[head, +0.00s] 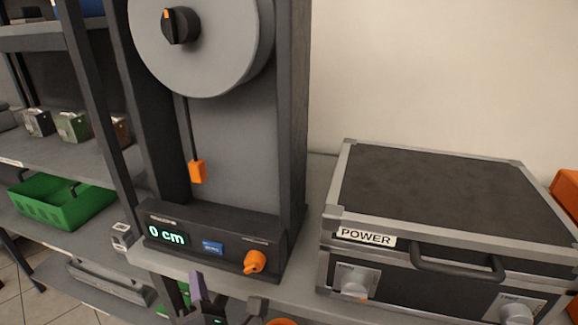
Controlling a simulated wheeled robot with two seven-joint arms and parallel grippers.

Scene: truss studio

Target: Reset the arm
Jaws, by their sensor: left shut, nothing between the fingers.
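A dark upright machine (292,120) stands on the shelf left of centre. Its large grey disc (225,60) carries a black knob (181,26) with an orange mark. A thin dark arm (189,125) hangs below the disc, nearly vertical, with an orange block (198,172) at its end. The base panel has a display (166,235) reading "0 cm", a small blue label (212,248) and an orange knob (254,262). My left gripper (198,286) is at the bottom edge, below and in front of the panel, shut and empty, partly cut off. My right gripper is out of view.
A closed dark case (440,195) marked "POWER", with a handle (458,262), stands close on the right. An orange object (567,195) is at the right edge. Left shelves hold a green basket (62,203) and small metal boxes (72,126). A dark post (95,100) stands left of the machine.

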